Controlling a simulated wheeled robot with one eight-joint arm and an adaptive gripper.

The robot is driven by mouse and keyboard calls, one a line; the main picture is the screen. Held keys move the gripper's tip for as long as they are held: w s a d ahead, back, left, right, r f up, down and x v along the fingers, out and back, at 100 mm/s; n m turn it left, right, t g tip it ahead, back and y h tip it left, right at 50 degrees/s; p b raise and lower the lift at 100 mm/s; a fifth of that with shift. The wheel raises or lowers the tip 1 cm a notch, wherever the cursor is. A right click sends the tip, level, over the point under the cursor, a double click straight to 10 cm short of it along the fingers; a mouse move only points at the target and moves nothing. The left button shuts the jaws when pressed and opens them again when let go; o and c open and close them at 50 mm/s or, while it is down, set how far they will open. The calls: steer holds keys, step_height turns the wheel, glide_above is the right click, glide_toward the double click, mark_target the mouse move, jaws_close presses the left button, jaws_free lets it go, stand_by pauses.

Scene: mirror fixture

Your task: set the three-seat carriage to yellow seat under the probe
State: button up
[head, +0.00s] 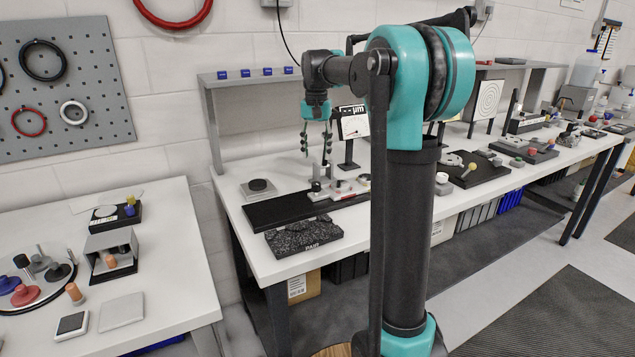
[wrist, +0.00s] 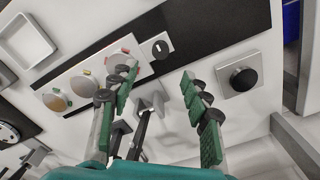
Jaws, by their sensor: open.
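The three-seat carriage (head: 345,189) is a pale plate on a long black rail (head: 290,210). In the wrist view the carriage (wrist: 98,78) carries round seats in a row, with small yellow (wrist: 47,90), green (wrist: 86,73) and red (wrist: 107,60) marks beside them. A black knob (head: 316,187) stands at its left end in the head view. Which seat is under the probe is unclear. My gripper (head: 318,150) hangs open and empty above the rail, fingers pointing down; its fingers (wrist: 160,80) partly cover the carriage.
A square grey block with a black knob (head: 258,188) sits behind the rail's left end. A speckled dark slab (head: 303,238) lies in front of the rail. A shelf (head: 245,79) with blue tags stands behind. A separate white table (head: 165,260) is to the left.

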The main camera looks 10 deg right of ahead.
mark_target(316, 183)
step_height(316, 183, down, 11)
steer(key=shift+f, duration=0.1)
stand_by(0.3)
jaws_close()
steer(key=shift+a, duration=0.1)
